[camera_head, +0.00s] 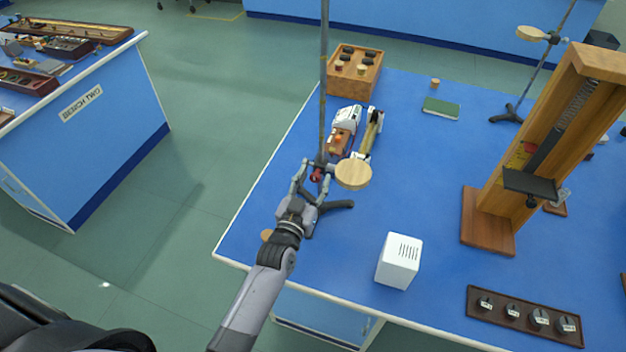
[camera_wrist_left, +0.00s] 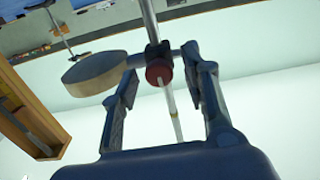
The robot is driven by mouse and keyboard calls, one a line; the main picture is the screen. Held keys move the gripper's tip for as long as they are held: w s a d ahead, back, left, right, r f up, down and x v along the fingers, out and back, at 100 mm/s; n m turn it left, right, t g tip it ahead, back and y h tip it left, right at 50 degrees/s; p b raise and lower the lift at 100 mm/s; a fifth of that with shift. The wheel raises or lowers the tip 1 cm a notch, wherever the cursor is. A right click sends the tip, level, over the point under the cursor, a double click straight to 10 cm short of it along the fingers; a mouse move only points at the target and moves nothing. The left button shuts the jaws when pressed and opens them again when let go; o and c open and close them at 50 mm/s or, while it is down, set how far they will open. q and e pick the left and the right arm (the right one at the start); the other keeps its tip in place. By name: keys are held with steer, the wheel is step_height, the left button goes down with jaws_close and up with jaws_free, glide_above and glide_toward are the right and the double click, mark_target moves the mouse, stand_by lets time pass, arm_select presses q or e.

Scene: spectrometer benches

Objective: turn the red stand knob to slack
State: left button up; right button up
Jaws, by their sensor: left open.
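The red stand knob (camera_head: 316,176) sits on the clamp of an upright metal stand rod (camera_head: 323,90). My right gripper is not in view.
The stand's dark foot (camera_head: 335,205) rests on the blue bench. A white box (camera_head: 399,260) stands in front on the right. A tall wooden frame (camera_head: 489,221) stands further right.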

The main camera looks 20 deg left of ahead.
arm_select(q)
steer(key=shift+c, duration=0.2)
jaws_close()
